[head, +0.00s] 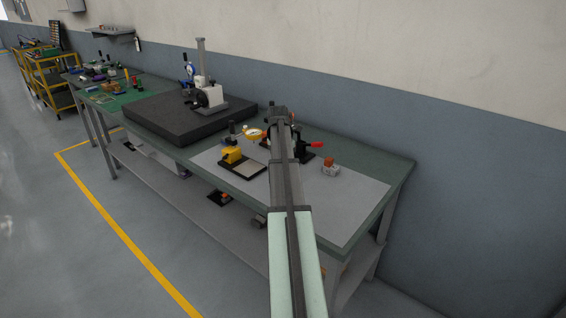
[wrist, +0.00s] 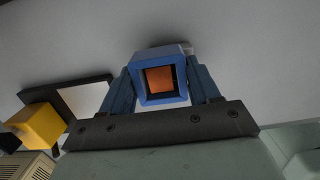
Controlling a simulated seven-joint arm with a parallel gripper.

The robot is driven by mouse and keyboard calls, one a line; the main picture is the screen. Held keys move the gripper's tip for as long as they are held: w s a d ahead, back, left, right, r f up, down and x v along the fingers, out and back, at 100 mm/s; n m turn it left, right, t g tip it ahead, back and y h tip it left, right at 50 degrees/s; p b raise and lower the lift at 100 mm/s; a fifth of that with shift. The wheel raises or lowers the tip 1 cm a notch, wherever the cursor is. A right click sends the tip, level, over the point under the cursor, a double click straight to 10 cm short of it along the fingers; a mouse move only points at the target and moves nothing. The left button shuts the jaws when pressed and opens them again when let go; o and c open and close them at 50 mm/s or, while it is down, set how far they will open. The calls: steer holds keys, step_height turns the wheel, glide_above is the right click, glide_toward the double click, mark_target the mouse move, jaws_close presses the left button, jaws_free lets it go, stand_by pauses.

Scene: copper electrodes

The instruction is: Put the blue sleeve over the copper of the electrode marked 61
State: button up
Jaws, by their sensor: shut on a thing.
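In the wrist view, my gripper (wrist: 161,78) is shut on the blue sleeve (wrist: 161,53), a square tube held between both fingers. An orange copper face (wrist: 160,80) shows through the sleeve's opening, with a dark gap around it. I cannot tell whether the copper is inside the sleeve or beyond it. In the head view, my arm hides the gripper and the sleeve. A copper-topped electrode (head: 329,161) with a pale base stands on the grey mat (head: 350,197), right of my arm, with no sleeve visible on it. No number is legible.
A red-handled clamp (head: 316,144) is behind. A black slab (head: 160,118) carries a measuring stand. The mat's right part is clear.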

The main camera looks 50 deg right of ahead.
steer(key=o, duration=1.1)
steer(key=r, duration=0.4)
steer(key=a+r, duration=0.1)
steer(key=r, duration=0.8)
steer(key=shift+a+r, duration=0.3)
